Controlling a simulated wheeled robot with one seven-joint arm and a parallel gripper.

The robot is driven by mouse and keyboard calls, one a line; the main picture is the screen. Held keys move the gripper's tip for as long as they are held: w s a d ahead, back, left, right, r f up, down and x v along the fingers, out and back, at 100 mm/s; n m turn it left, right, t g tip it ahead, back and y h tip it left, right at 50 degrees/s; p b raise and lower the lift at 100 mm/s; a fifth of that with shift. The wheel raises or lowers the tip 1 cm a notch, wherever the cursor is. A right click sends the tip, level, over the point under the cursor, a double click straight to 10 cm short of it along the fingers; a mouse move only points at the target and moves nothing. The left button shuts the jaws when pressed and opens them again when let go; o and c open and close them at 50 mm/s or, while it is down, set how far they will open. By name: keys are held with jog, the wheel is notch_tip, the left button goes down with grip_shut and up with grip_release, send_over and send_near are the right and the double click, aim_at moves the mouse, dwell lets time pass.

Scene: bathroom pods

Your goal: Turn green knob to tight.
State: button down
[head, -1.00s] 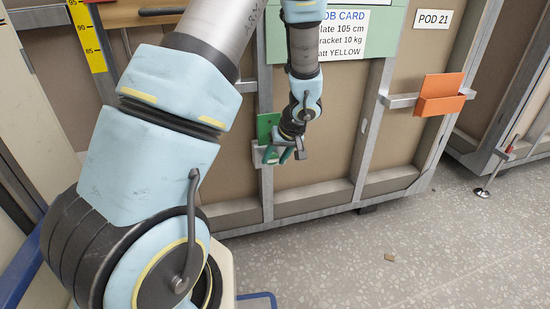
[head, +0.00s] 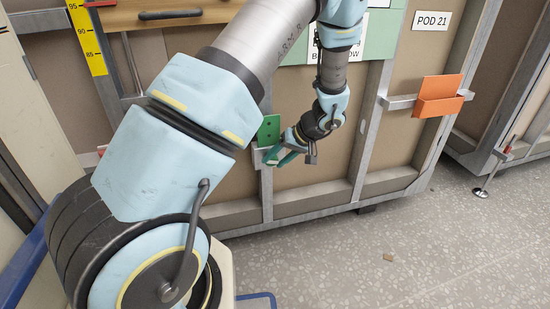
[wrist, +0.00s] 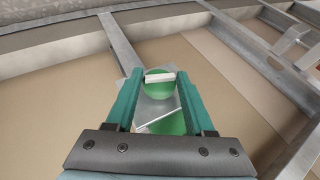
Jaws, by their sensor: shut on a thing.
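The green knob (wrist: 158,91) is round, with a pale bar across it. In the wrist view it sits between the two teal fingers of my gripper (wrist: 159,80), which are shut on it from both sides. A grey bracket and part of a green plate (wrist: 172,124) show behind it. In the head view the green plate (head: 268,130) stands on the metal frame, and my gripper (head: 269,156) is just below it. The knob is hidden by the fingers there. I cannot read any tight mark.
An orange holder (head: 440,104) is on the frame to the right, under the POD 21 sign (head: 431,20). My arm covers part of the green job card board (head: 379,48). A wooden drawer front (head: 165,16) is at the upper left. The floor at right is mostly clear.

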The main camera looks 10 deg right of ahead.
jog(key=y, duration=0.3)
jog(key=shift+d+f+m+y, duration=0.3)
jog(key=shift+m, duration=0.1)
jog(key=y, duration=0.1)
jog(key=m+y, duration=0.1)
jog(key=y, duration=0.1)
jog(key=shift+d+f+y+b, duration=0.15)
jog(key=shift+f+y+b, duration=0.15)
jog(key=shift+b, duration=0.05)
jog(key=y+b, duration=0.1)
jog(key=y, duration=0.1)
jog(key=m+y+b, duration=0.1)
jog(key=shift+f+t+y+b, duration=0.3)
jog(key=shift+f+y, duration=0.1)
jog(key=shift+m+t+y+b, duration=0.5)
jog(key=shift+m+y+b, duration=0.25)
jog(key=shift+y, duration=0.35)
jog(key=shift+c, duration=1.3)
grip_release()
